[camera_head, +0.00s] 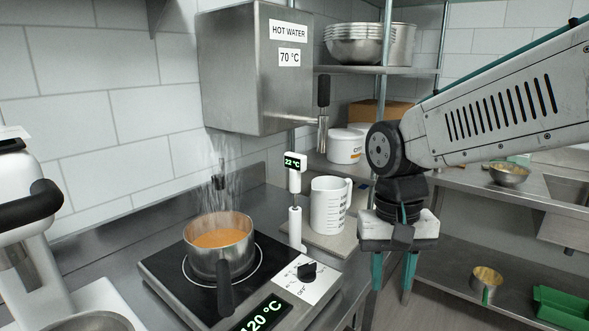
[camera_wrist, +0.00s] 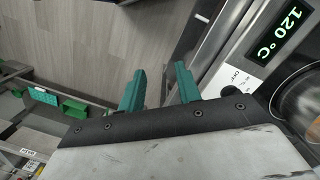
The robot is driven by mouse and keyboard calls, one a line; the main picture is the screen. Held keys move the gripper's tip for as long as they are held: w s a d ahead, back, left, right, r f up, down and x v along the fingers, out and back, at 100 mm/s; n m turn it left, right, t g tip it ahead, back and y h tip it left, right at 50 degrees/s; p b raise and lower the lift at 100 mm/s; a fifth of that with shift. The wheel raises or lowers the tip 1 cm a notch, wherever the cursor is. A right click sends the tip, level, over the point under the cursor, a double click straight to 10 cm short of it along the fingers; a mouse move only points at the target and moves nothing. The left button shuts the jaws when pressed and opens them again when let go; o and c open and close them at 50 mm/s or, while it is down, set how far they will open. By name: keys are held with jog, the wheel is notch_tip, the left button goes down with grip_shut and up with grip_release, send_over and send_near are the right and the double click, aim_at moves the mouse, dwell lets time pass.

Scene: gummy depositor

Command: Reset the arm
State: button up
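My arm reaches in from the right in the head view. My gripper (camera_head: 393,272) points down beside the counter's right edge, over the lower floor area. Its two teal fingers are apart with nothing between them. The wrist view also shows the open fingers of my gripper (camera_wrist: 160,88) with bare floor (camera_wrist: 115,45) beyond them. Nothing touches the gripper.
A steaming pot (camera_head: 219,244) of orange liquid sits on the hot plate (camera_head: 165,268), whose display reads 120 °C. A thermometer (camera_head: 295,180) reading 22 °C and a white jug (camera_head: 330,205) stand left of my gripper. A hot water box (camera_head: 255,70) hangs above.

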jog(key=s+d+r+t, duration=0.1)
jog(key=s+d+t, duration=0.1)
jog(key=s+d, duration=0.9)
jog(key=shift+s+r+n+t, duration=0.2)
jog(key=shift+s+n+t, duration=0.1)
jog(key=shift+s, duration=1.1)
